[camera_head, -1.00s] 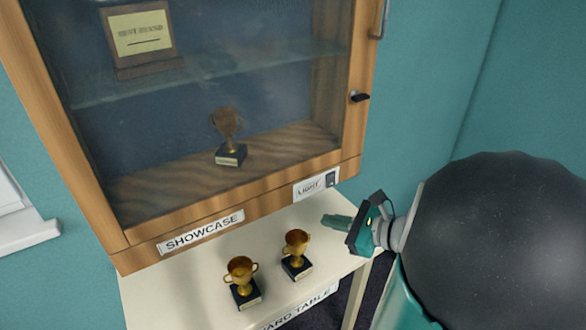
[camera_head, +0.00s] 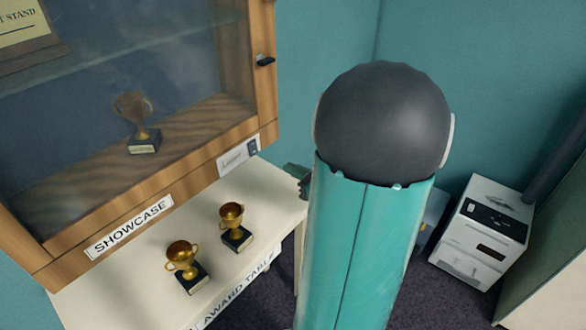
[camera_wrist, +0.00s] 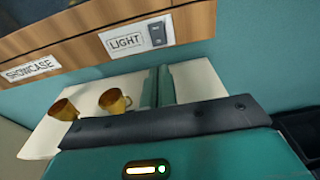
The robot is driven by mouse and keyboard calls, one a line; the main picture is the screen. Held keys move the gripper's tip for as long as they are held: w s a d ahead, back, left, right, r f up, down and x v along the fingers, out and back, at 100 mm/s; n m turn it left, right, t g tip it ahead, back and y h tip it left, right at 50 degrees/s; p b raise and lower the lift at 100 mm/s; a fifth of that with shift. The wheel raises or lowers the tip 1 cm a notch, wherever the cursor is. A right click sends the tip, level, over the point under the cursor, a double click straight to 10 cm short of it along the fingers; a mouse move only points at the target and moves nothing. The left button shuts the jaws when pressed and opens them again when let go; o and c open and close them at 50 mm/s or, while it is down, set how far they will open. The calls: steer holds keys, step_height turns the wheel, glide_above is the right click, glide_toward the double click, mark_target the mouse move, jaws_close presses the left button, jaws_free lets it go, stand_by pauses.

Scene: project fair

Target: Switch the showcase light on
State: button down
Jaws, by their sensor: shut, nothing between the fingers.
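The showcase (camera_head: 190,180) is a wooden cabinet with a glass front and a dim interior. Its dark light switch (camera_head: 253,147) sits on the lower rail, right of the LIGHT label (camera_head: 236,157). The wrist view shows the switch (camera_wrist: 157,34) clearly, above the fingers. My gripper (camera_head: 297,172) is below and right of the switch in the head view, mostly hidden behind my arm. In the wrist view my gripper (camera_wrist: 157,86) has its teal fingers together and empty, apart from the switch.
Two gold trophies (camera_head: 183,262) (camera_head: 232,218) stand on the white award table (camera_head: 265,200) below. Another trophy (camera_head: 135,112) stands inside the showcase. A black door latch (camera_head: 265,61) protrudes from the right frame. A white machine (camera_head: 485,235) stands at the right.

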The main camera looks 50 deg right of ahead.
mark_target(254, 154)
steer(key=w, duration=0.3)
steer(key=w+f, duration=0.1)
steer(key=w, duration=0.7)
steer(key=shift+a+f, duration=0.2)
steer(key=shift+w, duration=0.15)
steer(key=shift+f, duration=0.1)
